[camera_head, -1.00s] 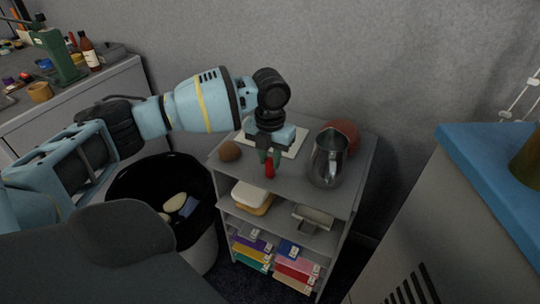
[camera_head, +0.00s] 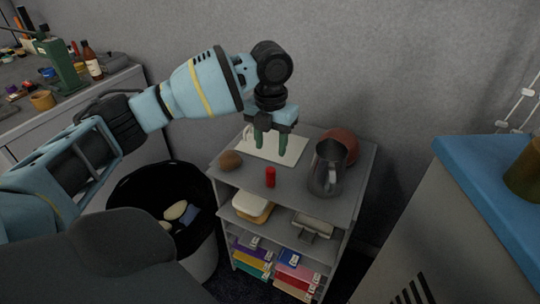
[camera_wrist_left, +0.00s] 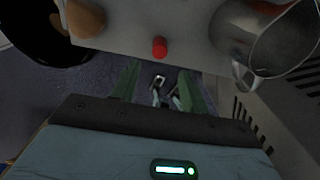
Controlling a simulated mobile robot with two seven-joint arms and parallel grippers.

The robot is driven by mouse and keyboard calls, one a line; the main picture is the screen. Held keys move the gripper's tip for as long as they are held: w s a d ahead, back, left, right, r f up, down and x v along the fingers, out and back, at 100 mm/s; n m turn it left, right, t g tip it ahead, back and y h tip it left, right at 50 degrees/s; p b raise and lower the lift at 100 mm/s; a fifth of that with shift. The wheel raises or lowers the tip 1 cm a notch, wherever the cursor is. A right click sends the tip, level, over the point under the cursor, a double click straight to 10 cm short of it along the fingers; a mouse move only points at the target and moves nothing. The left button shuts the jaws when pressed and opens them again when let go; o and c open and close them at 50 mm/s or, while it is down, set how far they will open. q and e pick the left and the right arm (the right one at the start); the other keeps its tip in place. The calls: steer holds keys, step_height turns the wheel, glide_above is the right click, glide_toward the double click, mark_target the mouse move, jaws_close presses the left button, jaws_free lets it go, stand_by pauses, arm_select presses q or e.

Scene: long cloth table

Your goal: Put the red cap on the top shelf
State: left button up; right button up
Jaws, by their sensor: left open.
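The red cap (camera_head: 270,177) stands upright on the top shelf (camera_head: 240,183) of the grey shelf unit, near its front edge. It also shows in the left wrist view (camera_wrist_left: 159,47), beyond the fingertips and apart from them. My left gripper (camera_head: 270,150) is open and empty, raised above the top shelf behind the cap in the head view. Its two green fingers (camera_wrist_left: 160,85) show spread in the left wrist view. My right gripper is not in view.
On the top shelf are a brown round object (camera_head: 230,160), a metal pitcher (camera_head: 327,168), a reddish round object (camera_head: 343,143) and a white sheet (camera_head: 285,150). Lower shelves hold containers and coloured boxes. A black bin (camera_head: 140,190) stands left, a blue-topped cabinet (camera_head: 490,160) right.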

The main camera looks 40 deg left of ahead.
arm_select(q)
steer(key=shift+r, duration=2.15)
